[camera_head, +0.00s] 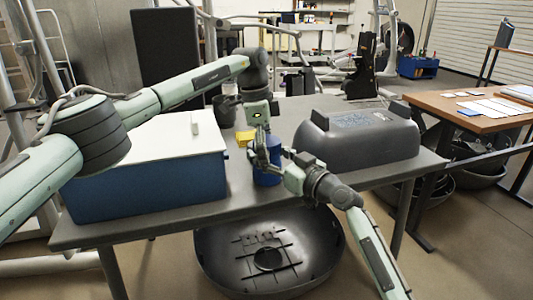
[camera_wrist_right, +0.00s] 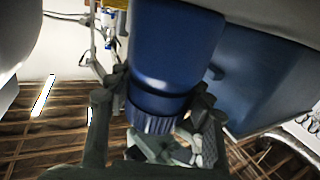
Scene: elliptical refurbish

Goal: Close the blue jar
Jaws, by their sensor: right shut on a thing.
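The blue jar (camera_head: 267,178) stands near the front edge of the grey table, right of the blue box. My right gripper (camera_head: 281,166) is shut on it from the right. In the right wrist view, which is upside down, its fingers (camera_wrist_right: 160,95) lie on both sides of the jar (camera_wrist_right: 168,45). A ribbed blue band, apparently the lid (camera_wrist_right: 150,122), shows at the jar's top end. My left gripper (camera_head: 262,148) points down at the jar top from above; it also shows close to the ribbed band in the wrist view (camera_wrist_right: 168,148). Its fingers are too small and overlapped to judge their opening.
A large blue box with a white lid (camera_head: 165,142) fills the table's left side. An upturned dark grey tub (camera_head: 358,135) stands at right. A yellow object (camera_head: 244,138) and a dark cup (camera_head: 225,110) are behind the jar. A round black tub (camera_head: 268,235) sits below the front edge.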

